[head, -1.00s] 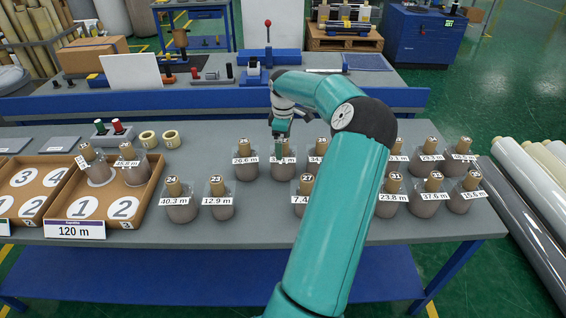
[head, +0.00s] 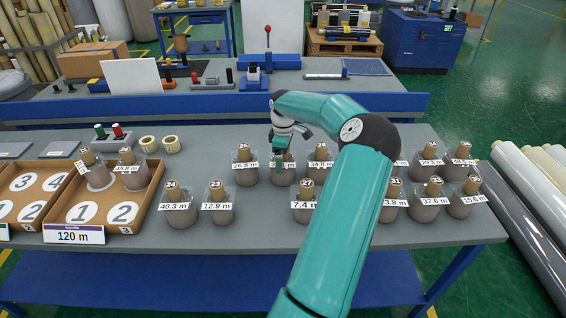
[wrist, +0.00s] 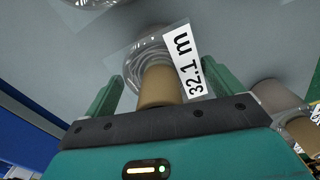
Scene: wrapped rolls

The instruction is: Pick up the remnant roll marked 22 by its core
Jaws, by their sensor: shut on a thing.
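A wrapped roll (head: 284,176) stands in the back row on the table, its upper part and number hidden behind my gripper (head: 282,157). In the wrist view the same roll's brown core (wrist: 160,88) sits between the two green fingers of my gripper (wrist: 165,78), with clear wrap and a label (wrist: 190,65) reading 32.1 m. My gripper is shut on this core. I cannot read the number on its top, so I cannot tell if it is 22. The roll appears to rest on the table.
Close neighbours are the roll labelled 26.6 m (head: 245,174) on the left and the 34.8 m roll (head: 317,168) on the right. Rolls 24 (head: 180,212), 23 (head: 217,211) and 27 (head: 303,216) stand in front. A numbered tray (head: 150,205) holds two rolls at left.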

